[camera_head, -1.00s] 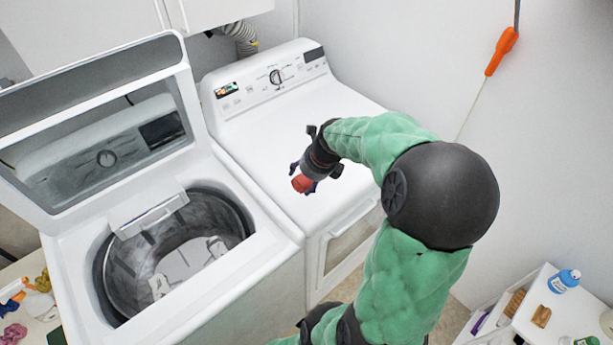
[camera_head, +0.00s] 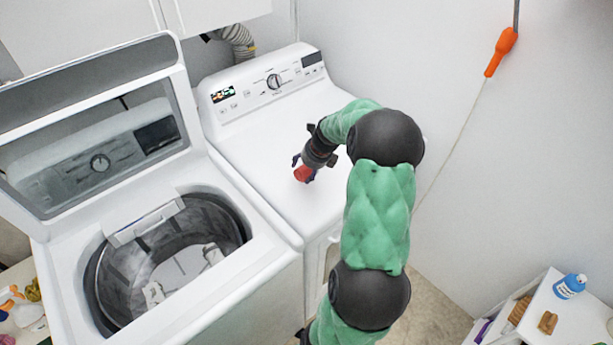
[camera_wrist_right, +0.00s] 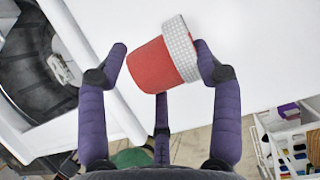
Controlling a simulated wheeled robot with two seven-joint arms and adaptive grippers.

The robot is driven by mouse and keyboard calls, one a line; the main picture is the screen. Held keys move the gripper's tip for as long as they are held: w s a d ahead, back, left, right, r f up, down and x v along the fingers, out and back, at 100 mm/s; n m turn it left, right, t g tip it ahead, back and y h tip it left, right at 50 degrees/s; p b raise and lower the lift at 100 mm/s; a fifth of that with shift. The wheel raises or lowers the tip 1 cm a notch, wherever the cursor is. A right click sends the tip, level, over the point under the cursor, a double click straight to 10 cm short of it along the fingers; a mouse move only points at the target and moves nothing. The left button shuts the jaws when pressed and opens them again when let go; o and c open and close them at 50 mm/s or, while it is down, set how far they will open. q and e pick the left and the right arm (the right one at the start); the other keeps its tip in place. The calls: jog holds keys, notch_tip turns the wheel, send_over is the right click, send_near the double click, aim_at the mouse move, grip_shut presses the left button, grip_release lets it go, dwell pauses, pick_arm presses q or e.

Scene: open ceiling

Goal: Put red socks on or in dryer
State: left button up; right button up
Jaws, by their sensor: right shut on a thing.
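The red socks (camera_head: 303,174) show as a small red bundle in the head view, at the tip of my right gripper (camera_head: 308,168). In the right wrist view the red socks (camera_wrist_right: 157,72) are a rolled red piece with a grey-white checked band, between the purple fingers of my right gripper (camera_wrist_right: 160,85), which is shut on them. They are over the dryer (camera_head: 262,148), a white machine with a closed front door and a flat top. Whether they touch the top cannot be told. My left gripper is not in view.
An open-lidded washer (camera_head: 215,290) stands left of the dryer, with light cloth pieces (camera_head: 153,293) in its drum. A white shelf cart (camera_head: 585,318) with a blue bottle (camera_head: 570,286) is at lower right. Most of the dryer top is clear.

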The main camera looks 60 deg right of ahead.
aim_at(307, 174)
jog(key=f, duration=0.2)
jog(key=f+b, duration=0.1)
jog(key=shift+w+d+f, duration=0.2)
jog(key=shift+d+f, duration=0.05)
jog(key=shift+d, duration=0.05)
jog(key=shift+f, duration=0.15)
jog(key=shift+f, duration=0.15)
jog(key=o, duration=1.1)
jog(key=shift+o, duration=0.2)
jog(key=shift+r, duration=0.3)
jog(key=p+v, duration=0.2)
jog(key=v, duration=0.9)
jog(key=shift+s+r+p, duration=0.25)
jog(key=shift+p, duration=0.1)
